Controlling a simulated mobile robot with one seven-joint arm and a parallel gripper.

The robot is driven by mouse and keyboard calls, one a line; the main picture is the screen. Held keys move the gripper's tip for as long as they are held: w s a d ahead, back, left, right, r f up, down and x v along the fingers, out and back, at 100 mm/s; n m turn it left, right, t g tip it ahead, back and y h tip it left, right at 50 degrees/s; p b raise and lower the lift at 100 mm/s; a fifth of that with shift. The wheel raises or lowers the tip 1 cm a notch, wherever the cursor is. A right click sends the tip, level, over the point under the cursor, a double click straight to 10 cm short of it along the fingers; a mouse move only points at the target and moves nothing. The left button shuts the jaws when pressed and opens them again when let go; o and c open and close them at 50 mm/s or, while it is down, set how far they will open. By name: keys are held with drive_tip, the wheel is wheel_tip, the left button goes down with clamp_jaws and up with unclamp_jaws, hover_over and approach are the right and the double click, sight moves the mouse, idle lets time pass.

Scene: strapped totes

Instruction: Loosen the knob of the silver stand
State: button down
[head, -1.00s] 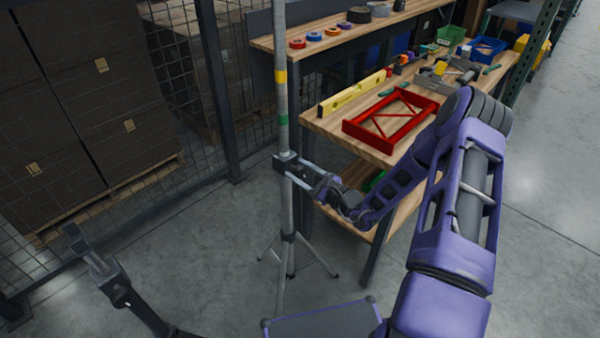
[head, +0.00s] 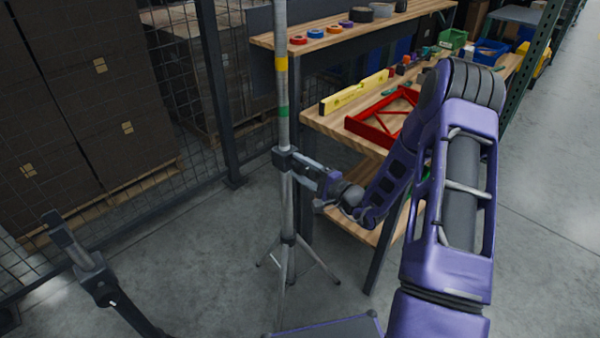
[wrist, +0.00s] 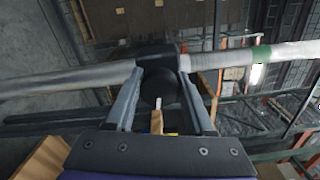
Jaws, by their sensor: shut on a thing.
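The silver stand (head: 283,215) stands upright on its tripod legs left of the workbench, with a yellow band and a green band on its pole. A dark collar (head: 284,160) sits around the pole below the green band. In the wrist view the pole runs across the picture, and the round black knob (wrist: 158,92) on the collar faces the camera. My gripper (head: 300,165) reaches the collar from the right. In the wrist view my gripper (wrist: 159,98) has one finger on each side of the knob and is shut on it. The fingertips partly hide the collar.
The wooden workbench (head: 335,127) is right behind the stand, with a red frame (head: 375,128) and a yellow level (head: 352,93) on it. A wire mesh fence (head: 222,120) is behind on the left. A dark-grey stand or arm (head: 92,270) is at lower left. Bare floor lies between.

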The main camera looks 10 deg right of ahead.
drive_tip(key=n, duration=0.3)
drive_tip(key=shift+f+n, duration=0.1)
drive_tip(key=shift+n, duration=0.3)
drive_tip(key=n, duration=0.4)
drive_tip(key=shift+f+n, duration=0.1)
drive_tip(key=shift+n, duration=0.2)
drive_tip(key=n, duration=0.4)
drive_tip(key=shift+d, duration=0.1)
drive_tip(key=shift+f+n, duration=0.1)
drive_tip(key=shift+n, duration=2.1)
drive_tip(key=shift+c, duration=1.3)
unclamp_jaws()
drive_tip(key=shift+d, duration=0.1)
